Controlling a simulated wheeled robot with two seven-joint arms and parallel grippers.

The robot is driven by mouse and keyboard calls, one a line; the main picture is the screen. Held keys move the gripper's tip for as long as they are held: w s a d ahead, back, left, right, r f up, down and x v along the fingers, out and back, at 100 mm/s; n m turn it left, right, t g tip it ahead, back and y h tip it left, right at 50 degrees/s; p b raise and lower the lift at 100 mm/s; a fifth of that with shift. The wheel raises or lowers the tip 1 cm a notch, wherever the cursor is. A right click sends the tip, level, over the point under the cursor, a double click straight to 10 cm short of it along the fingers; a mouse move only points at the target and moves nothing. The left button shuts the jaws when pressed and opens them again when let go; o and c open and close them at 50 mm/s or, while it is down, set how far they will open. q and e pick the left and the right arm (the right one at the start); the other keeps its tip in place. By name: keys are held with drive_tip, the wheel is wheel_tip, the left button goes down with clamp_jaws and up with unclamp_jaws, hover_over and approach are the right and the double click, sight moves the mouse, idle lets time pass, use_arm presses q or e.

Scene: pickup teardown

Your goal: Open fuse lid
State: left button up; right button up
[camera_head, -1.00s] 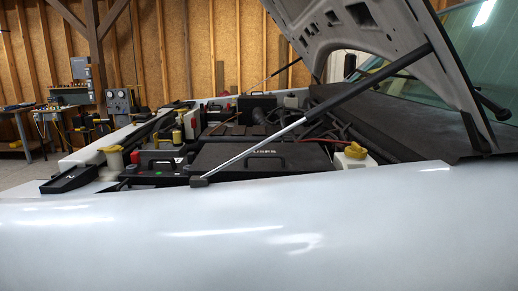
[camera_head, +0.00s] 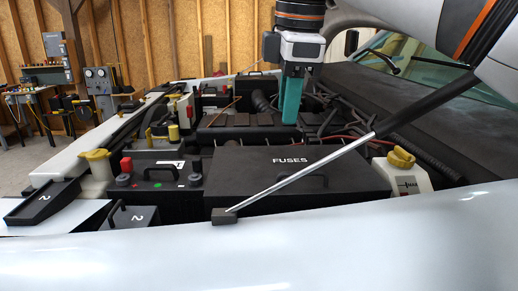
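The fuse lid (camera_head: 245,172) is a wide black cover marked "FUSES" in white, in the middle of the engine bay. It lies flat and closed on its box. A black loop handle (camera_head: 303,180) sits at its near side, partly behind the silver hood strut. My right gripper (camera_head: 289,119) comes down from the top, with teal fingers pointing down above and behind the lid's far edge, apparently apart from it. The fingers overlap from this side, so their opening does not show. My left gripper is not in view.
The hood strut (camera_head: 310,165) slants across the lid from its foot on the white fender (camera_head: 260,250). A yellow-capped white reservoir (camera_head: 403,178) stands to the right. A black battery (camera_head: 160,182) with a red terminal is to the left. The raised hood is at upper right.

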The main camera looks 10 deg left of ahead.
hover_over(288, 189)
wheel_tip(288, 189, down, 12)
drive_tip(key=shift+r+p, duration=0.15)
drive_tip(key=shift+p, duration=0.3)
clamp_jaws()
